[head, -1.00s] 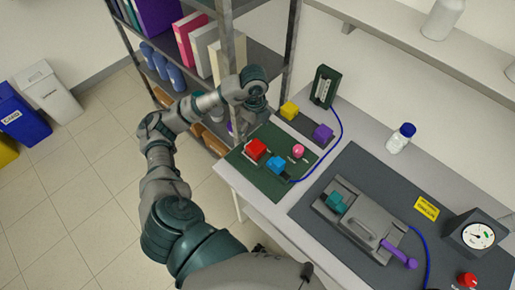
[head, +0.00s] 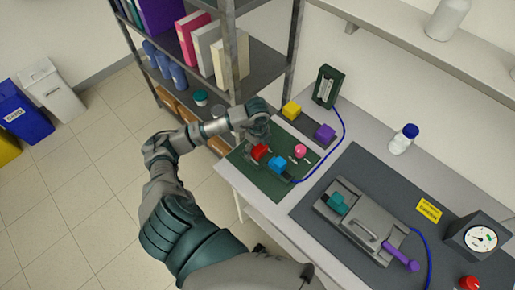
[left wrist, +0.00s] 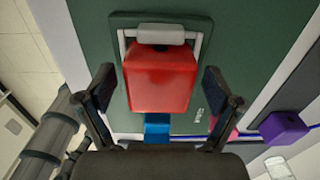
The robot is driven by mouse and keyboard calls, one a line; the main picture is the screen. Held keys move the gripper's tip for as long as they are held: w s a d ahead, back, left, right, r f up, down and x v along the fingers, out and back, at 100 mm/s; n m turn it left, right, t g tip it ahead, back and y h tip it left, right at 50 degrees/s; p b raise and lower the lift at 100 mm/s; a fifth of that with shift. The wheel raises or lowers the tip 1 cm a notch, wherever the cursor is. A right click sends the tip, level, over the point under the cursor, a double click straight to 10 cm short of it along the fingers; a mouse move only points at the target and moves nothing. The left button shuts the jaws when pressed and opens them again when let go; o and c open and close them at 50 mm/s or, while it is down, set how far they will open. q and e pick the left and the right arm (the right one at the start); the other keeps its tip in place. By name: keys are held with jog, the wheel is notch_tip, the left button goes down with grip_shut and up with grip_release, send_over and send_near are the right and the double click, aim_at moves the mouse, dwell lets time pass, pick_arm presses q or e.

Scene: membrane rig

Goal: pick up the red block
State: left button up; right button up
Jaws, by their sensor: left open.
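The red block (head: 260,151) sits on the green mat (head: 270,184) near the table's left end, beside a blue block (head: 279,164). My left gripper (head: 259,140) is just above the red block and partly covers it. In the left wrist view the red block (left wrist: 160,80) lies between the two open fingers of my left gripper (left wrist: 162,95), with a gap on each side. A pale bar (left wrist: 160,33) on a bracket lies at the block's far side. My right gripper is not in view.
A dark upright device (head: 327,86) with a blue cable stands at the back. A shelf rack (head: 235,60) rises beside my left arm.

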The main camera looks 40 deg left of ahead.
pick_arm(q)
jog(key=c, duration=1.4)
